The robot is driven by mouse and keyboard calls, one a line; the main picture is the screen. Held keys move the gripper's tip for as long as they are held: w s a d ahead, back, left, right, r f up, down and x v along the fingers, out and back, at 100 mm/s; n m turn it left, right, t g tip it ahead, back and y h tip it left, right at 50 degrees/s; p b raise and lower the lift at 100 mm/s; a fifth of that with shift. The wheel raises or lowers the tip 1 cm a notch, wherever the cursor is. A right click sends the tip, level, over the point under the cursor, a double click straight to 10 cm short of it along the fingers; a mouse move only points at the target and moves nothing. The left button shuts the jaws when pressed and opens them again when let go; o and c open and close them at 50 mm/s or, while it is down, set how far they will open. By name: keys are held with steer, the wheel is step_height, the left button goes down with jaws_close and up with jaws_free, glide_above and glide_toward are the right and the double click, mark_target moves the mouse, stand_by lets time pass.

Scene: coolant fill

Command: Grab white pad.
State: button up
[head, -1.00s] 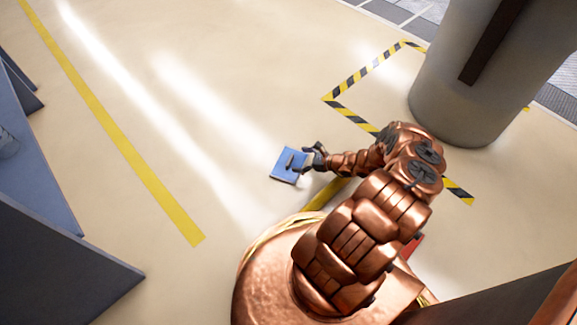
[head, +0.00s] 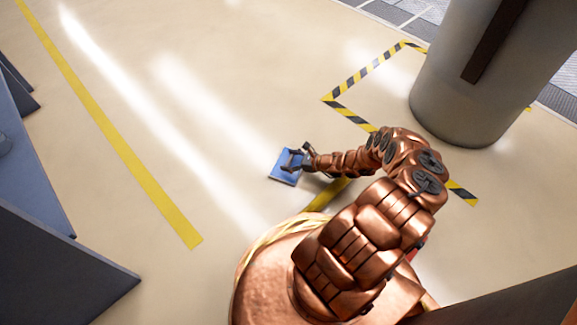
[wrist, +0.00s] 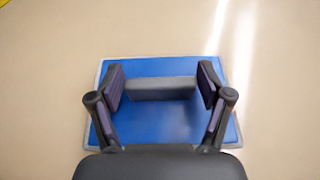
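The pad is a flat rectangle with a blue top and a thin pale rim (wrist: 97,75); no mainly white pad shows. In the head view the pad (head: 284,177) appears to lie on the floor beyond my arm. A grey bar-shaped handle (wrist: 161,89) stands across its top. My gripper (wrist: 161,73) is open, with one dark finger near each end of the handle. Small gaps seem to remain at the ends, but contact is hard to judge. In the head view my gripper (head: 297,157) is over the pad. The palm hides part of the pad's near edge.
A thick grey column (head: 465,95) stands at the upper right, beside yellow-black floor tape (head: 350,114). Dark blue-grey panels (head: 60,255) are at the left. A yellow floor line (head: 110,130) runs diagonally. The floor around the pad is clear.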

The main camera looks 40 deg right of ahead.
steer(key=c, duration=0.8)
